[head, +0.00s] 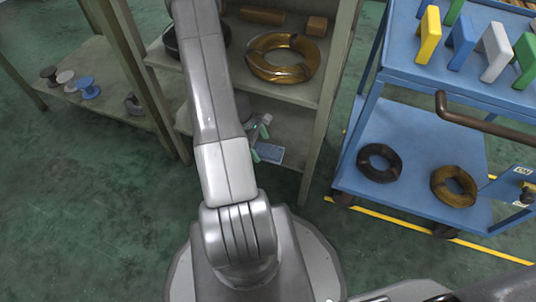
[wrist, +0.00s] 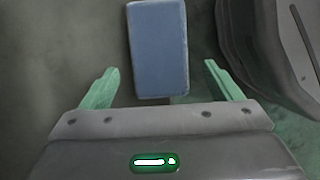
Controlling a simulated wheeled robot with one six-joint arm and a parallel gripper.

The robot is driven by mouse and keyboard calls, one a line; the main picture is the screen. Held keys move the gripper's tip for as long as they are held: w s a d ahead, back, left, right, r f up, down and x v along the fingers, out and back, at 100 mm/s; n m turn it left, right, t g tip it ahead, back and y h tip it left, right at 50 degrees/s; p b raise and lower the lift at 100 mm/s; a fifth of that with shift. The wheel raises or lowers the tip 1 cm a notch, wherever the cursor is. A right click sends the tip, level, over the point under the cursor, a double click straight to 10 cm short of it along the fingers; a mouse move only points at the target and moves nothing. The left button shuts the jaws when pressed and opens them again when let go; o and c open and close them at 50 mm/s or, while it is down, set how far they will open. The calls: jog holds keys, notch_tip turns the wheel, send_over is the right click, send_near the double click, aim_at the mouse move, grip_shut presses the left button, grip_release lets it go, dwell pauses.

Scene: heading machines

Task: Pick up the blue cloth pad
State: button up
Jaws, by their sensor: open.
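The blue cloth pad (head: 270,154) lies flat on the lower shelf of the rack, just right of my gripper in the head view. In the wrist view the pad (wrist: 158,50) is a blue rectangle with a pale edge, its near end between the lines of the two fingers. My gripper (head: 260,141) has green fingers and reaches into the lower shelf. In the wrist view my gripper (wrist: 160,85) is open, with one finger on each side of the pad and a gap to both. Nothing is held. My arm hides part of the shelf.
A dark rounded object (wrist: 275,45) stands right of the pad in the wrist view. The shelf above holds a brass-coloured coil (head: 282,58) and brown pieces. Rack posts (head: 318,130) flank the opening. A blue cart (head: 415,195) with coils stands to the right.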

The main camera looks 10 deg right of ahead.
jog(key=shift+s+d+f+b, duration=0.2)
jog(key=shift+d+f+b, duration=0.15)
jog(key=shift+f, duration=0.2)
jog(key=c, duration=1.1)
jog(key=shift+r, duration=0.15)
